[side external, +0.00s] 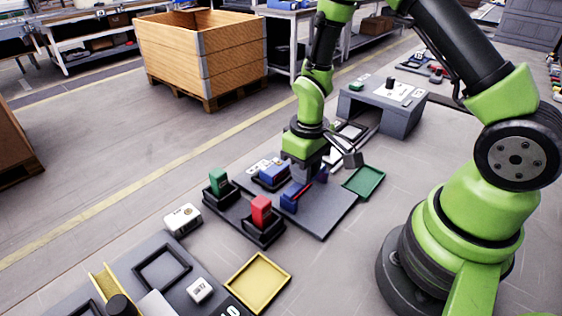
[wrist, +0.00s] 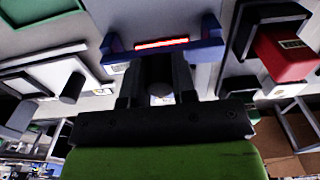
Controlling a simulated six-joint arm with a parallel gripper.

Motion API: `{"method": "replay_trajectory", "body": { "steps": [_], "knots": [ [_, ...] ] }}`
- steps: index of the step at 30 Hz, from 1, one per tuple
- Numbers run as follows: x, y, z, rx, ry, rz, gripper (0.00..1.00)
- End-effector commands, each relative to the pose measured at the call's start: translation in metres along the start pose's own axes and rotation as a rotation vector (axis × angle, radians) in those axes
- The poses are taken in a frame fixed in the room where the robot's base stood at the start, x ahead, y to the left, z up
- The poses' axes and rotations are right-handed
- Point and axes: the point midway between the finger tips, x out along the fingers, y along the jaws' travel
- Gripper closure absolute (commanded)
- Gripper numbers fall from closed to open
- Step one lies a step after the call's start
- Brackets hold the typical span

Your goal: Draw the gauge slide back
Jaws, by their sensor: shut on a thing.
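The gauge is a blue bracket with a red strip (side external: 290,201) on the dark grey plate (side external: 325,222). In the wrist view the blue bracket (wrist: 205,50) spans the top middle, with its red strip facing me. My gripper (side external: 304,172) is low over the plate, right at the gauge. In the wrist view my gripper (wrist: 160,75) points at the middle of the bracket, its fingers shut on a grey part that I take for the slide. The fingers hide most of that part, so its exact position along the gauge cannot be told.
A red block (side external: 261,209) and a green block (side external: 218,181) stand in black holders left of the gauge. A blue block (side external: 273,173) lies close behind. A green tray (side external: 364,182) is to the right, a yellow tray (side external: 258,283) in front.

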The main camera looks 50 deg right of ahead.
Motion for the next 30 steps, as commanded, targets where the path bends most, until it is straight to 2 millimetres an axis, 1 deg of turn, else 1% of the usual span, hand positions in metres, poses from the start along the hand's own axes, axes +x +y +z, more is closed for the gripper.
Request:
{"method": "replay_trajectory", "body": {
  "steps": [1,19,24,30],
  "knots": [
    [0.003,0.001,0.007,0.0,-0.014,-0.001,0.98],
    [0.003,0.001,0.045,0.001,-0.014,-0.001,0.98],
    [0.002,0.001,0.051,0.002,-0.013,-0.001,0.98],
    [0.002,0.001,0.053,0.002,-0.015,-0.001,0.98]
  ]
}}
